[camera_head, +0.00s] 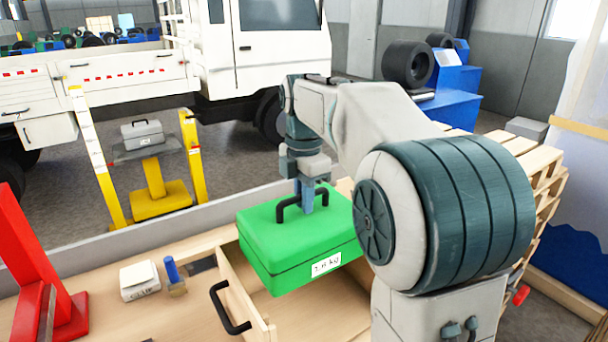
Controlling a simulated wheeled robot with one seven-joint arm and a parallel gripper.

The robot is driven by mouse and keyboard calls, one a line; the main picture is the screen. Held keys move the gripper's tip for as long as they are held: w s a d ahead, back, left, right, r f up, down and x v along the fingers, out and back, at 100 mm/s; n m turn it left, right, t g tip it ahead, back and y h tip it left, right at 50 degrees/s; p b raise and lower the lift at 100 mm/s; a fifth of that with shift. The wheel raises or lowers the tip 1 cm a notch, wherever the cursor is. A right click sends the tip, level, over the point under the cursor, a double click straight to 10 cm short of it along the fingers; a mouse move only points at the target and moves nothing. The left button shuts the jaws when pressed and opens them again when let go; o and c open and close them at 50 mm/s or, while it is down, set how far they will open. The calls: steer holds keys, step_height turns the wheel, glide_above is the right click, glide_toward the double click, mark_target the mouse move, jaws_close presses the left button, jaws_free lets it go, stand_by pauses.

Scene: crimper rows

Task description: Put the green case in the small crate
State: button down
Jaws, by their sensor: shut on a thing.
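The case is above an open wooden drawer (243,290) with a black pull. I cannot tell whether it hangs clear or touches the drawer. My arm covers the area to the right of the case. I cannot make out a small crate for certain; slatted wood (541,165) shows behind my arm at right.
A white box (139,280) and a blue-handled tool (173,273) lie on the bench (110,310) at left, near a red stand (40,290). A grey case (142,134) rests on a yellow stand behind the bench. A white truck (260,50) stands at the back.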

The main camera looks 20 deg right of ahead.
step_height(320, 180, down, 17)
steer(key=shift+f, duration=0.15)
stand_by(0.5)
steer(key=shift+f, duration=0.1)
steer(key=c, duration=1.4)
jaws_free()
